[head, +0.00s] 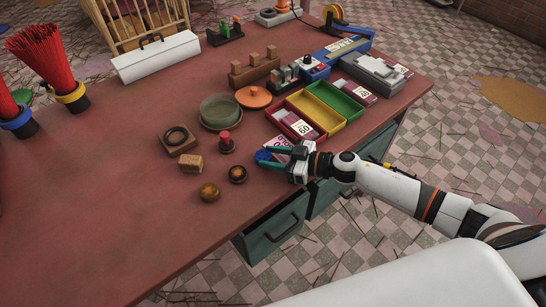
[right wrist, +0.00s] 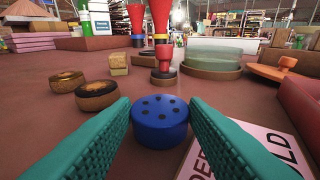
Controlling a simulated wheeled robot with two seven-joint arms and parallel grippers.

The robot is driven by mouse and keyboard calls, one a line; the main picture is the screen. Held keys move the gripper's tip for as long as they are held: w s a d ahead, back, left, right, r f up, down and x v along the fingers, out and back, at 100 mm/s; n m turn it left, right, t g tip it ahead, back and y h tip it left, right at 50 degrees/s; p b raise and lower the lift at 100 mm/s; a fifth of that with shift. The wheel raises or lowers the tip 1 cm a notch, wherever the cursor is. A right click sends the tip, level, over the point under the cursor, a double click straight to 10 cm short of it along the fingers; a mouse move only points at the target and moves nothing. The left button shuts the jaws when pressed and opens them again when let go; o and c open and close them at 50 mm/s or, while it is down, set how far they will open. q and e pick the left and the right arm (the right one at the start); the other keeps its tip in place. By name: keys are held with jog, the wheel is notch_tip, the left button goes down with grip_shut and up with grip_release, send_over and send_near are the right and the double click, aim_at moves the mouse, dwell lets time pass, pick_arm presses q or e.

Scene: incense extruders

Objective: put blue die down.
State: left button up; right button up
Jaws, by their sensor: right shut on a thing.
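The blue die (head: 262,155) is a short blue cylinder with several dark holes in its top. It shows upright in the right wrist view (right wrist: 160,122), between the two teal fingers. My right gripper (head: 270,156) is shut on it, low over the red-brown table near its front right edge. I cannot tell whether the die's underside touches the table. A pale pink printed card (right wrist: 240,150) lies on the table just right of the die, partly hidden by a finger. My left gripper is not in view.
Two round wooden dies (head: 210,192) (head: 237,174), a wooden block (head: 192,163) and a red-topped piece (head: 226,142) stand nearby. A red tray (head: 300,128) and a yellow tray (head: 318,108) lie beyond the gripper. The table's left front is clear.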

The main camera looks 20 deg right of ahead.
jog(key=o, duration=1.1)
jog(key=shift+r, duration=0.1)
jog(key=b+v, duration=0.1)
jog(key=v, duration=0.9)
jog(key=shift+s+d, duration=0.2)
jog(key=shift+d, duration=0.05)
jog(key=shift+s+d+r+b, duration=0.2)
jog(key=shift+s+d+b, duration=0.15)
jog(key=shift+d, duration=0.2)
